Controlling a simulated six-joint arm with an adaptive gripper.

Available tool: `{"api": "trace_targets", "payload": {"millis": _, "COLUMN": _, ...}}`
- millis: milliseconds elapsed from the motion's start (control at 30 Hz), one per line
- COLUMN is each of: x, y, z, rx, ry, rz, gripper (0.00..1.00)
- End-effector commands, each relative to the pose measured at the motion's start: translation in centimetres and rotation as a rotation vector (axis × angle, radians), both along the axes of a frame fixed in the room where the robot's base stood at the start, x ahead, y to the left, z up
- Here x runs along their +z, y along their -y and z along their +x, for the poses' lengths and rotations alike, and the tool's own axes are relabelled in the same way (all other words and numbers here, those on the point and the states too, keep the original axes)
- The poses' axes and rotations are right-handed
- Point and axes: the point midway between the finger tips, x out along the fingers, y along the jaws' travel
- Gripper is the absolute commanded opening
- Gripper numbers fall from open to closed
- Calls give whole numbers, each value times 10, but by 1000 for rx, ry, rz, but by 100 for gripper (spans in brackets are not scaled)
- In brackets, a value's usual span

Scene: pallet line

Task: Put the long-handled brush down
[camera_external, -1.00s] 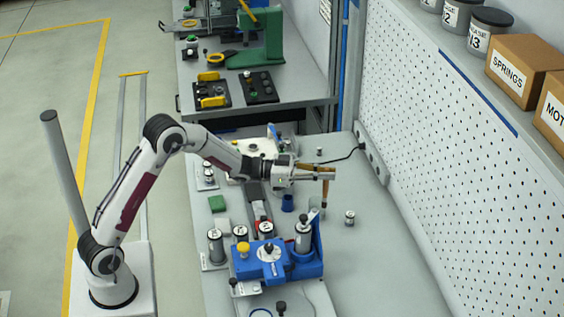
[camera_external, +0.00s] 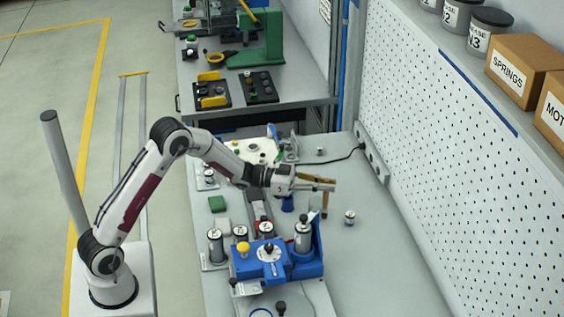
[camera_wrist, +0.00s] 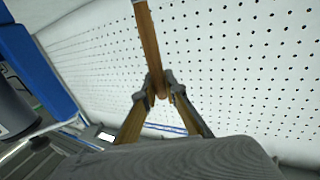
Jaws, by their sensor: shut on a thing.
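The long-handled brush (camera_external: 325,200) shows as a brown wooden handle hanging roughly upright below my fingertips, above or at the right part of the grey bench. In the wrist view the handle (camera_wrist: 148,42) runs from the top edge down to between my fingertips. My gripper (camera_external: 333,184) is shut on it; the fingertips (camera_wrist: 160,88) pinch it near one end. The brush's bristles cannot be made out. I cannot tell whether its lower end touches the bench.
A blue fixture (camera_external: 270,265) with grey cylinders stands in front of the brush. A small blue cup (camera_external: 287,203) is to its left, and a small metal cylinder (camera_external: 350,217) to its right. A white perforated panel (camera_external: 455,170) bounds the right side. Bare bench (camera_external: 375,265) lies at the front right.

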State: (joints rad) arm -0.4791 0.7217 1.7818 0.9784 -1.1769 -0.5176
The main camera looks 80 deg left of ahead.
Motion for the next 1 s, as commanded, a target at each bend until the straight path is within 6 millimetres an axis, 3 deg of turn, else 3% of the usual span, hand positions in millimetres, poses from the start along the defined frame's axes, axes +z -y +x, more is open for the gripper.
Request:
{"api": "trace_targets", "payload": {"millis": 233, "x": -29, "y": 0, "z": 0, "rx": 0, "ry": -1, "rz": -1, "gripper": 0}}
{"api": "trace_targets", "payload": {"millis": 733, "x": -36, "y": 0, "z": 0, "rx": 0, "ry": 0, "rz": -1, "gripper": 0}}
{"api": "trace_targets", "payload": {"millis": 1000, "x": -60, "y": 0, "z": 0, "rx": 1, "ry": -1, "rz": -2, "gripper": 0}}
